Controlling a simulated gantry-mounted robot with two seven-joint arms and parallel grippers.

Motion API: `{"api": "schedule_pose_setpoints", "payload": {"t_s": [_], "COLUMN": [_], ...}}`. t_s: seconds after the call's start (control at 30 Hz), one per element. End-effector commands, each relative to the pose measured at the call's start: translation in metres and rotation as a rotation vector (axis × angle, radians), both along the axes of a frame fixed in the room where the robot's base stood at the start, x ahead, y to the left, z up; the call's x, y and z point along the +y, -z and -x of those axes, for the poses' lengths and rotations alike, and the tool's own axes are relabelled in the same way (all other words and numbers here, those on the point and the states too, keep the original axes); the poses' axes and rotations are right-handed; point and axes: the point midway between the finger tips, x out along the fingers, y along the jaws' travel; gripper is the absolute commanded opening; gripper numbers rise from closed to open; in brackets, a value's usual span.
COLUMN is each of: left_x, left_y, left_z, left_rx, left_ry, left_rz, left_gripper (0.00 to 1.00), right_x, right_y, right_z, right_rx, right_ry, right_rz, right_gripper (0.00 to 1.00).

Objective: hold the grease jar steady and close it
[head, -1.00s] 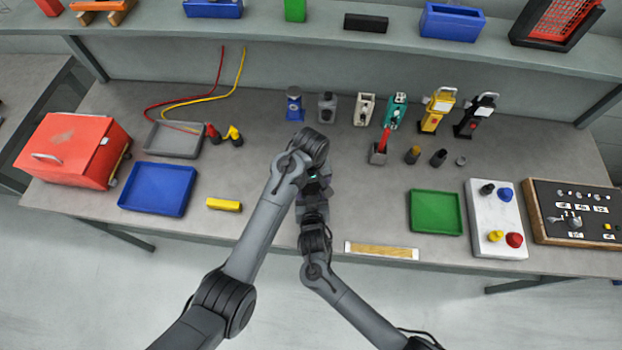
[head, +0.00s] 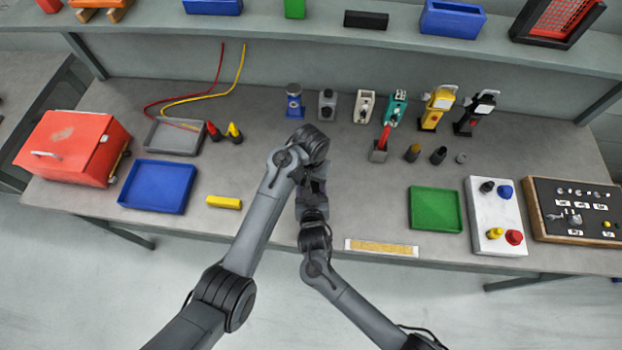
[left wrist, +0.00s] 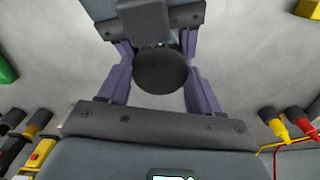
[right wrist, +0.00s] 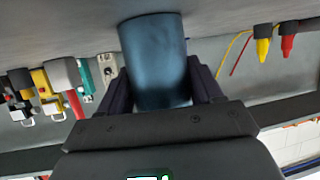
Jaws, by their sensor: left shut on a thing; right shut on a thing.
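The grease jar (right wrist: 155,60) is a dark blue cylinder between the fingers of my right gripper (right wrist: 160,85) in the right wrist view. The right gripper is shut on its body. A round, dark lid (left wrist: 160,72) faces the camera in the left wrist view, between the fingers of my left gripper (left wrist: 158,85), which is shut on it. The two grippers are close together, left over right, above the bench front in the head view. My arms hide jar and lid there. The seam between lid and jar is hidden, so I cannot tell how they sit together.
A green tray (head: 435,210) and a white button panel (head: 497,215) lie to the right. Several small devices stand along the back. A ruler-like strip (head: 381,248) lies at the front edge.

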Motion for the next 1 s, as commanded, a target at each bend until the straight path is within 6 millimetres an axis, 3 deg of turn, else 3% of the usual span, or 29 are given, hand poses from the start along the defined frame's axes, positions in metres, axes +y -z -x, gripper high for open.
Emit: {"api": "schedule_pose_setpoints", "payload": {"t_s": [0.17, 0.47, 0.5, 0.63, 1.0], "left_x": [0.0, 0.0, 0.0, 0.0, -0.0007], "left_y": [0.0002, 0.0002, 0.0001, 0.0001, -0.0049], "left_z": [0.0001, 0.0001, 0.0001, 0.0001, -0.0003], "left_rx": [0.001, 0.001, 0.001, 0.001, -0.002], "left_ry": [0.237, 0.26, 0.26, 0.259, 0.257], "left_rz": [0.0, 0.0, 0.0, 0.0, 0.002], "left_gripper": [0.27, 0.27, 0.68, 0.88, 0.89], "right_x": [-0.0005, -0.0006, -0.0006, -0.0006, -0.0005], "right_y": [0.0002, 0.0001, 0.0001, 0.0001, 0.0001], "right_z": [-0.0002, -0.0002, -0.0002, -0.0002, -0.0002], "right_rx": [0.0, 0.0, 0.0, 0.0, 0.0], "right_ry": [0.001, 0.001, 0.001, 0.001, 0.001], "right_rz": [0.0, 0.0, 0.0, 0.0, 0.0], "right_gripper": [0.0, 0.0, 0.0, 0.0, 0.0]}}
